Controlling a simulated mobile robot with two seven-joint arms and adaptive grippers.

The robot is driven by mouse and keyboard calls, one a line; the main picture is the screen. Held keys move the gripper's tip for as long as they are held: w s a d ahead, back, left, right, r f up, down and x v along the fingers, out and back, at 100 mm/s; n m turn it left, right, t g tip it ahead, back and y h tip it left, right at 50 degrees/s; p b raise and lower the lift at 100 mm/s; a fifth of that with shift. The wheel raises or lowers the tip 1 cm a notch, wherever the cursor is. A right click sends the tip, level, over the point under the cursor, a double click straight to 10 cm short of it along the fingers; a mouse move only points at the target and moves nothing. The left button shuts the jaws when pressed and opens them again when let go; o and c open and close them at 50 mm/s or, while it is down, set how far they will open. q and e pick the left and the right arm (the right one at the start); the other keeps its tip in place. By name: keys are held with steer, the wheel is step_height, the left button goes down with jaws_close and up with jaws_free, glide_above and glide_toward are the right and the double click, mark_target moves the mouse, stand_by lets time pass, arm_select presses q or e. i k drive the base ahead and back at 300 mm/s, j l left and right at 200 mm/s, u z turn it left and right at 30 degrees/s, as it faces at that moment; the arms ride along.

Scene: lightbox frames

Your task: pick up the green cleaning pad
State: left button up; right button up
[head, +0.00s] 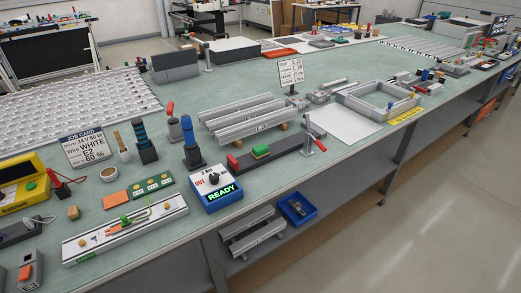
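A small green block (261,151), which looks like the green cleaning pad, lies on top of a long dark grey bar fixture (285,147) near the front edge of the bench. A reddish layer or piece shows just under it. Neither of my grippers is in view.
A green circuit board (153,185), an orange pad (115,199) and a job card (87,146) are further left. A lower shelf holds a blue bin (297,209).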

mark_target(262, 151)
steer(key=u, duration=2.95)
steer(key=z, duration=2.85)
steer(key=i+l, duration=0.15)
steer(key=l, duration=0.15)
steer(key=i+l, duration=0.1)
steer(key=l, duration=0.2)
steer(key=i+l+u, duration=0.1)
steer(key=l, duration=0.25)
steer(key=i+l, duration=0.15)
steer(key=l, duration=0.15)
